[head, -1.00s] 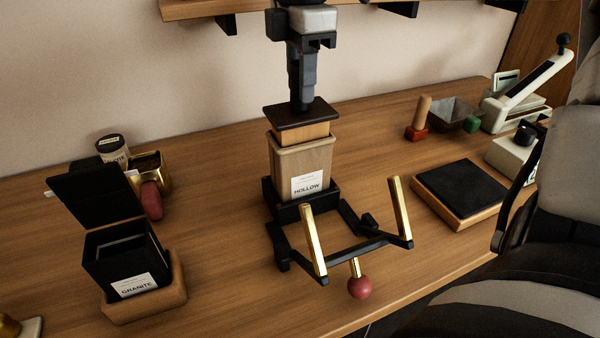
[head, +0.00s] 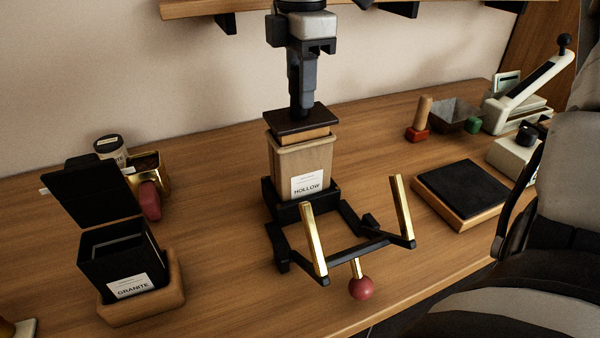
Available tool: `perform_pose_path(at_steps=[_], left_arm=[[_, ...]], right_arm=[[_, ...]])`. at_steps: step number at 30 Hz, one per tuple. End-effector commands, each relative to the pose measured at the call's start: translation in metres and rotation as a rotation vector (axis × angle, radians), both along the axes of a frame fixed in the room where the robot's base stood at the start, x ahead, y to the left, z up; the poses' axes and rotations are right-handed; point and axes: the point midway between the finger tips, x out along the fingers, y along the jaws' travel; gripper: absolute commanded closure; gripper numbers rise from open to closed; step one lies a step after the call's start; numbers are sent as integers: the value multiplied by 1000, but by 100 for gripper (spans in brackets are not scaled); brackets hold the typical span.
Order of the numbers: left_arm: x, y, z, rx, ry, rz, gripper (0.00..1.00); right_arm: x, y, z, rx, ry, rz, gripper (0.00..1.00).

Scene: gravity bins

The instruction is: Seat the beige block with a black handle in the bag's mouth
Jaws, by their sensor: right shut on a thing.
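The beige block with a black handle (head: 314,134) shows as a thin beige band under a wide dark top. It is at the mouth of the upright tan bag labelled HOLLOW (head: 291,163), its lower part hidden inside the bag. The bag stands in a black cradle (head: 283,215). My right gripper (head: 302,108) points straight down from above and is shut on the block's handle, which its fingers mostly hide. The block looks level, with a band of beige still showing above the bag's rim. My left gripper is out of view.
A black frame with two brass bars (head: 315,240) and a red knob (head: 361,288) stands in front of the bag. An open black GRANITE box (head: 105,265) is at left. A dark pad (head: 465,188) lies right. A shelf (head: 200,8) hangs above.

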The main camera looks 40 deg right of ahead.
Motion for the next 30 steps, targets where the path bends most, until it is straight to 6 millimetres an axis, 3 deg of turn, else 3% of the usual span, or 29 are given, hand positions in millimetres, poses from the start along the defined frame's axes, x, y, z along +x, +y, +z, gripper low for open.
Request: perform_pose_path(at_steps=[30], left_arm=[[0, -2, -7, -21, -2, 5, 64]], right_arm=[[0, 0, -12, -1, -2, 0, 100]])
